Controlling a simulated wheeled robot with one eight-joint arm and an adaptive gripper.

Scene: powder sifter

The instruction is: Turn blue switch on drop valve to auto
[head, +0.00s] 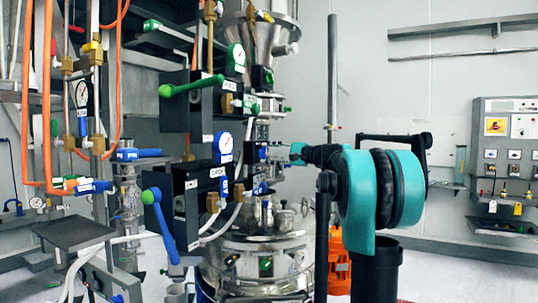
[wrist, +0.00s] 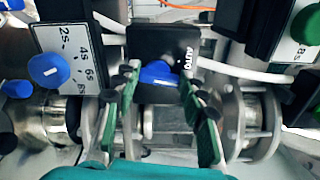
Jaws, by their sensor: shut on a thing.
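The blue switch (wrist: 160,73) sits on a black box (wrist: 163,42) in the middle of the wrist view. A white AUTO label (wrist: 188,58) is beside the switch on its right, running sideways. My gripper (wrist: 157,80) has its two green-padded fingers on either side of the switch and is shut on it. The switch's lower part is partly hidden between the fingers. In the head view my gripper reaches left to the steel column, and the switch cannot be made out there.
In the wrist view, a panel with a blue knob (wrist: 49,70) is at left and one with a green knob (wrist: 307,25) at right. In the head view, a green lever (head: 190,87) and a blue lever (head: 160,225) stick out at left. A control panel (head: 508,135) hangs at right.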

